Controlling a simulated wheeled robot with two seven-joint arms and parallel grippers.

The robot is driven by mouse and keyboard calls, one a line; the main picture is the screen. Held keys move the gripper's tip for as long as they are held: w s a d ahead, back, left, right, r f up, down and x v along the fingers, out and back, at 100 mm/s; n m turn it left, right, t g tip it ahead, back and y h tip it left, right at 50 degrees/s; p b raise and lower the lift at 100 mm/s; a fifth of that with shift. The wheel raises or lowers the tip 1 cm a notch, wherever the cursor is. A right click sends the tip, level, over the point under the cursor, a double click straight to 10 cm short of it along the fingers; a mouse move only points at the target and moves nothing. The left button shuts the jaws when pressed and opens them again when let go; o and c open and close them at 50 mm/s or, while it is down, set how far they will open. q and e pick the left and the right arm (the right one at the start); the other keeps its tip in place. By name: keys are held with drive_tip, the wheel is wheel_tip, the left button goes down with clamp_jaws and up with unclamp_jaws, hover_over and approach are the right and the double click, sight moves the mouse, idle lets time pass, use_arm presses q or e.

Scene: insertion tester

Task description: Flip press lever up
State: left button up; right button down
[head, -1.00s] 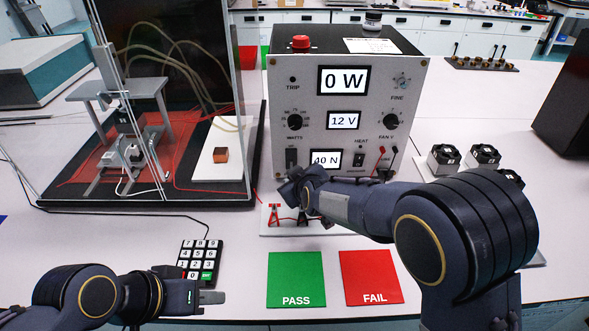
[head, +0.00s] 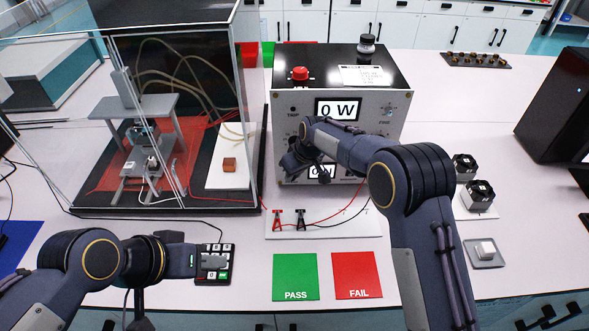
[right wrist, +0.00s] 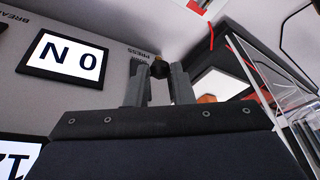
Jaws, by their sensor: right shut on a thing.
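The press lever (right wrist: 159,69) shows as a small dark knob below an upside-down "PRESS" label in the right wrist view. My right gripper (right wrist: 160,86) is shut on it, one grey finger on each side. In the head view my right gripper (head: 288,164) is at the lower left of the tester's front panel, and my arm hides the lever. Whether the lever is up or down cannot be told. The tester (head: 390,75) is a grey box with a black top. My left gripper (head: 212,262) is over the keypad (head: 214,277); its finger opening is unclear.
A clear-walled press enclosure (head: 250,130) stands left of the tester. A white board with red and black clips (head: 340,228) lies in front. Green PASS (head: 295,275) and red FAIL (head: 358,272) mats lie nearer. The force display (right wrist: 62,55) reads 0 N.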

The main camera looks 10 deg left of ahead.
drive_tip(key=shift+w+r, duration=0.15)
idle(0.4)
drive_tip(key=c, duration=1.3)
unclamp_jaws()
drive_tip(key=shift+o, duration=0.2)
drive_tip(key=b+v, duration=0.1)
drive_tip(key=v, duration=0.6)
drive_tip(key=shift+r, duration=0.4)
drive_tip(key=shift+d, duration=0.1)
